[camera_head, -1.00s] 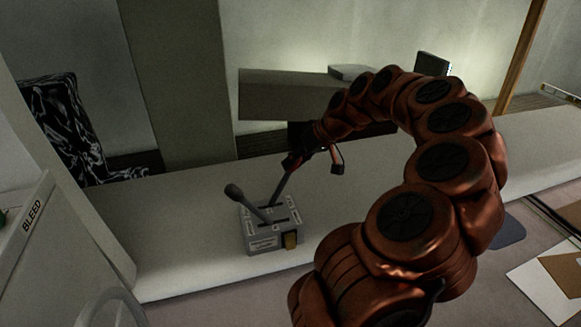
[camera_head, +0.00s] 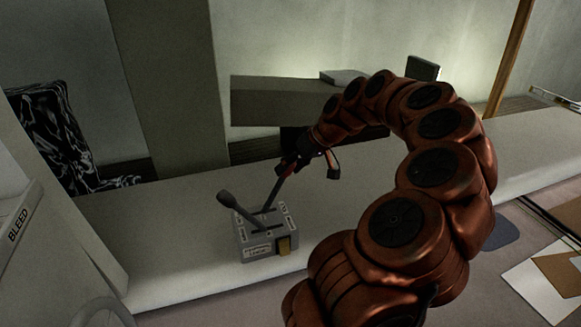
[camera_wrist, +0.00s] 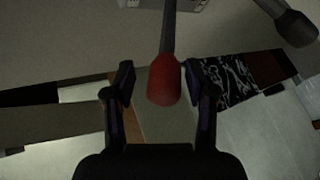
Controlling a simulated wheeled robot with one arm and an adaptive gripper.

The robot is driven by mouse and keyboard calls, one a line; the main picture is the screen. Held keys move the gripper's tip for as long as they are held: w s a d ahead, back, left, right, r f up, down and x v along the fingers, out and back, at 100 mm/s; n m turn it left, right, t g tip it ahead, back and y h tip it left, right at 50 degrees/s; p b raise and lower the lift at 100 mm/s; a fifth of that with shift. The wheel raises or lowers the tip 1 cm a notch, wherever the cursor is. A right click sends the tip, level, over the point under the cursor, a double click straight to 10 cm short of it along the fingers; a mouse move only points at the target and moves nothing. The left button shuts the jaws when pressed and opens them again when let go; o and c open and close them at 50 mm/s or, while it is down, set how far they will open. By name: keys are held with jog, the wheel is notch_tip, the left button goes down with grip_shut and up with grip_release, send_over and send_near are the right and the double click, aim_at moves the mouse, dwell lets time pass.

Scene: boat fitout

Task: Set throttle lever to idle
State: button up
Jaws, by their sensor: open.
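A small grey control box (camera_head: 268,240) stands on the pale counter with two levers on top. One lever (camera_head: 238,209) has a black knob and leans left. The other lever (camera_head: 275,190) leans up to the right and ends in a red knob, mostly hidden by my gripper (camera_head: 306,163) in the head view. In the wrist view the red knob (camera_wrist: 164,82) sits between the two dark fingers of my open gripper (camera_wrist: 159,82), with visible gaps on both sides. The black knob (camera_wrist: 296,28) shows at upper right there. The box lettering is too small to read.
The pale counter (camera_head: 170,225) is clear around the box. A dark grey block (camera_head: 270,103) stands behind my arm. A cabinet marked BLEED (camera_head: 20,223) is at left, beside a black-and-white patterned chair (camera_head: 50,130). Papers (camera_head: 555,280) lie at lower right.

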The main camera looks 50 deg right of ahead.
jog(key=v, duration=1.2)
dwell(0.6)
